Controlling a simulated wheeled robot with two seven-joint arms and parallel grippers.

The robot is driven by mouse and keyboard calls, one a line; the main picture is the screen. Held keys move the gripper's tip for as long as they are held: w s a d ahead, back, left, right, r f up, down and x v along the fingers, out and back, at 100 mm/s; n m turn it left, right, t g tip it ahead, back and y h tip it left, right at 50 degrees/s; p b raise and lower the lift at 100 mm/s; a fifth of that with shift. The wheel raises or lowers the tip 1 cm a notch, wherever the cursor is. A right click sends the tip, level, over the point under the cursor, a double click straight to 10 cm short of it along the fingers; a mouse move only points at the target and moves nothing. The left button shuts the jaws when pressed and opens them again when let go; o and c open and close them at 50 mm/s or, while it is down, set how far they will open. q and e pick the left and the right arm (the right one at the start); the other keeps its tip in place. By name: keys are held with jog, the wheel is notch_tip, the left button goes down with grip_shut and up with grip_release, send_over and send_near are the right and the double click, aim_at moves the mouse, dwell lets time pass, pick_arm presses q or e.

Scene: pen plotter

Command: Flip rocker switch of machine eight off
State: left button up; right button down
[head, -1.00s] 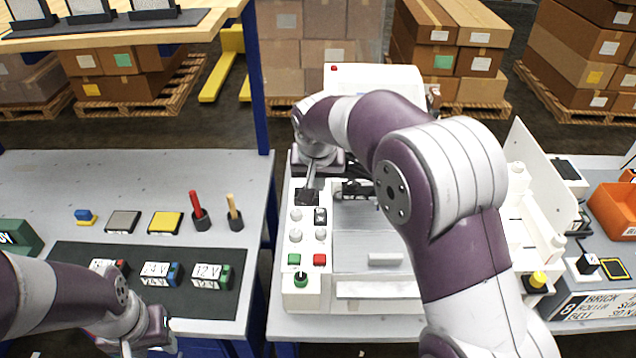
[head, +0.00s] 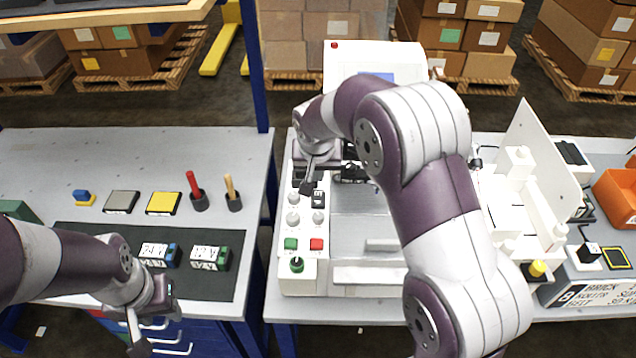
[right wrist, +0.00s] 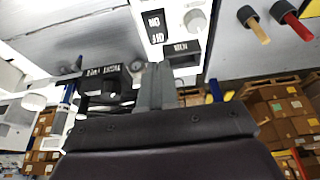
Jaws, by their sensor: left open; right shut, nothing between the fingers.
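A black rocker switch (head: 318,200) sits on the white control panel (head: 291,268) of the middle machine. In the right wrist view the rocker (right wrist: 155,27) carries white ON and OFF lettering, but I cannot tell which side is pressed. My right gripper (head: 307,187) is shut and empty, just left of and above the rocker in the head view. Its fingers (right wrist: 157,88) show below the rocker in the wrist view; contact cannot be made out. My left gripper (head: 139,346) is open, low at the left table's front edge. A sign with an 8 (head: 567,296) stands at right.
The panel also has white knobs (head: 293,219), a green button (head: 291,244), a red button (head: 316,244) and a green knob (head: 297,265). A dark mat (head: 80,242) with labelled blocks lies on the left table. My right arm hides part of the machine.

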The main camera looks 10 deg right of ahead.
aim_at(317, 193)
jog(key=x, duration=0.1)
jog(key=p+x, duration=0.1)
jog(key=x, duration=0.3)
jog(key=shift+s+a+f, duration=0.2)
jog(key=shift+s+f, duration=0.1)
jog(key=shift+f, duration=0.05)
jog(key=shift+w+d+f, duration=0.1)
jog(key=shift+w+f, duration=0.05)
jog(key=shift+f, duration=0.5)
jog(key=shift+r+p, duration=0.1)
jog(key=shift+p, duration=0.25)
